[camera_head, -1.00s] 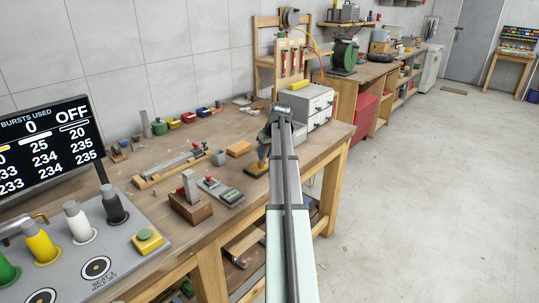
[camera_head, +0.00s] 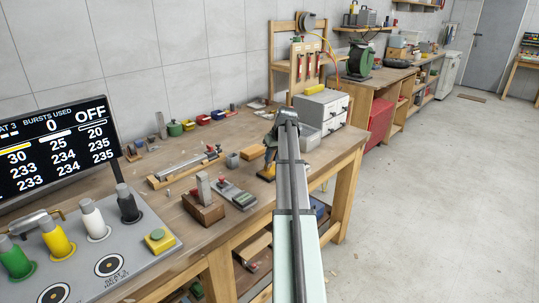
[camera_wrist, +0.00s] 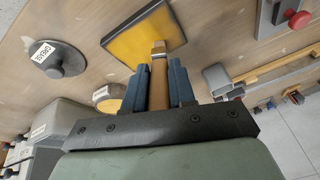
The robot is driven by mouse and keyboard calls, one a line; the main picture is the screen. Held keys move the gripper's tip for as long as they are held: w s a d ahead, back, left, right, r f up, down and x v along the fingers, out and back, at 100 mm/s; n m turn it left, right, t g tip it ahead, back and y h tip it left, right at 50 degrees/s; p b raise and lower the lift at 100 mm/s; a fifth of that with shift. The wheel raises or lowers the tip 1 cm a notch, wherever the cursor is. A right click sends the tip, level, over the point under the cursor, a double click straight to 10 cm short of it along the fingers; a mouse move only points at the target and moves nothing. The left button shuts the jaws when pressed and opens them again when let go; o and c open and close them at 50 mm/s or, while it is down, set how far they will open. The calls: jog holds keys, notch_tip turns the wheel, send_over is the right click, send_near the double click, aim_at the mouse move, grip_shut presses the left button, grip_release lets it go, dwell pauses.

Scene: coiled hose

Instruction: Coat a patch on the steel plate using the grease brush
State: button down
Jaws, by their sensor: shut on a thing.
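My gripper (camera_wrist: 160,80) is shut on the brown wooden handle of a brush (camera_wrist: 159,52), which stands out between the two blue fingers. The brush end reaches over the near edge of a square plate (camera_wrist: 120,42) with a yellow face and a dark rim. I cannot tell if it touches. The bristles are hard to make out. A round dark lid (camera_wrist: 62,58) labelled GREASE lies left of the plate. In the head view my gripper (camera_head: 270,155) is low over the workbench, at the yellow-faced plate (camera_head: 265,174), which the arm partly hides.
The workbench (camera_head: 170,135) holds a brown block (camera_head: 253,152), a grey device (camera_head: 234,194) and a wooden block with a metal post (camera_head: 203,205) near my gripper. Grey drawers (camera_head: 322,108) stand behind the arm. Open floor lies right.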

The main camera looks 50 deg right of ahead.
jog(key=s, duration=0.5)
jog(key=shift+w+a, duration=0.2)
jog(key=shift+w, duration=1.05)
jog(key=shift+w+a, duration=0.25)
jog(key=shift+w, duration=1)
jog(key=shift+w+a, duration=0.2)
jog(key=shift+w, duration=1.05)
notch_tip(320, 180, up, 8)
jog(key=shift+r, duration=0.15)
jog(key=shift+a, duration=0.1)
